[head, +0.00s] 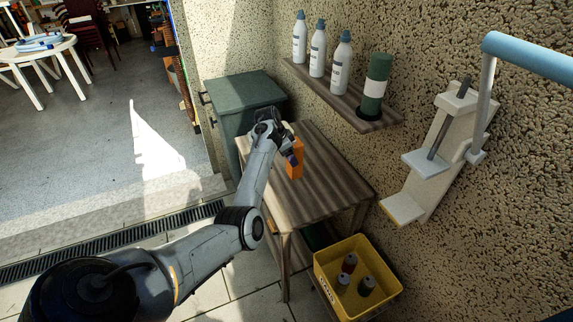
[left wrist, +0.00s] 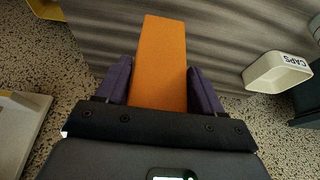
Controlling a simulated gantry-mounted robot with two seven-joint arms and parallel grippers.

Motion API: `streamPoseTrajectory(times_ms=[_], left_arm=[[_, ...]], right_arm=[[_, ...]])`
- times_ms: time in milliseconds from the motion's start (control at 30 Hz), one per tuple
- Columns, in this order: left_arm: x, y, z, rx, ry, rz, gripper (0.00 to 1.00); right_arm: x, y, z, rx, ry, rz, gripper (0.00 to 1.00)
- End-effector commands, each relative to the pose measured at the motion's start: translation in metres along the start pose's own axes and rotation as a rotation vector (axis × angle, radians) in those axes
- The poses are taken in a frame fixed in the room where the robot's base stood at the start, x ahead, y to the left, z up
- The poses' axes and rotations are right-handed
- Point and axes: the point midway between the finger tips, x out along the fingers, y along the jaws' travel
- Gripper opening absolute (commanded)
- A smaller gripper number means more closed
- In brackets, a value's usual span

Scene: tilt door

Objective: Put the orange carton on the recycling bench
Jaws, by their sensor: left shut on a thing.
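The orange carton (head: 295,168) stands about upright over the far part of the wooden bench (head: 318,188) in the head view. I cannot tell whether its base touches the top. My left gripper (head: 290,152) is at the carton's upper part. In the left wrist view the orange carton (left wrist: 162,55) sits between the purple fingers of my left gripper (left wrist: 160,88), which is shut on it. The grey-brown slatted bench top (left wrist: 225,40) shows behind it. My right gripper is in neither view.
A yellow crate (head: 322,268) with several cans stands below the bench's near end. A shelf (head: 338,97) with bottles and a wall-mounted can press (head: 432,160) are above.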

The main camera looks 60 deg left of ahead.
Motion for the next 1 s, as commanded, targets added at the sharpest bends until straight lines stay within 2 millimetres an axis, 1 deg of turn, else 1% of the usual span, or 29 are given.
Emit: streamPoseTrajectory(times_ms=[100, 267, 367, 500, 600, 967, 1000], left_arm=[[0.003, -0.008, 0.005, 0.001, 0.002, 0.0, 0.38], [0.007, -0.01, 0.007, 0.001, 0.001, 0.001, 0.38], [0.015, -0.01, 0.011, 0.0, 0.0, 0.002, 0.38], [0.033, -0.009, 0.018, 0.0, 0.0, 0.003, 0.38], [0.041, -0.009, 0.021, 0.001, 0.0, 0.002, 0.38], [0.043, -0.01, 0.022, 0.001, 0.0, 0.0, 0.38], [0.044, -0.01, 0.022, 0.002, 0.0, 0.0, 0.69]], right_arm=[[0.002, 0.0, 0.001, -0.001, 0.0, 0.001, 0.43], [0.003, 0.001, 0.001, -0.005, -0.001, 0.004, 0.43], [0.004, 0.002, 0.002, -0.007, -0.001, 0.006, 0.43], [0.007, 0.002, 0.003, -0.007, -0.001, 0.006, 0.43], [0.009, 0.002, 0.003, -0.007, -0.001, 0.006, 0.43], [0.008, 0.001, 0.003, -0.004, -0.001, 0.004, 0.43], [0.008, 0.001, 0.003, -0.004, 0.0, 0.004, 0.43]])
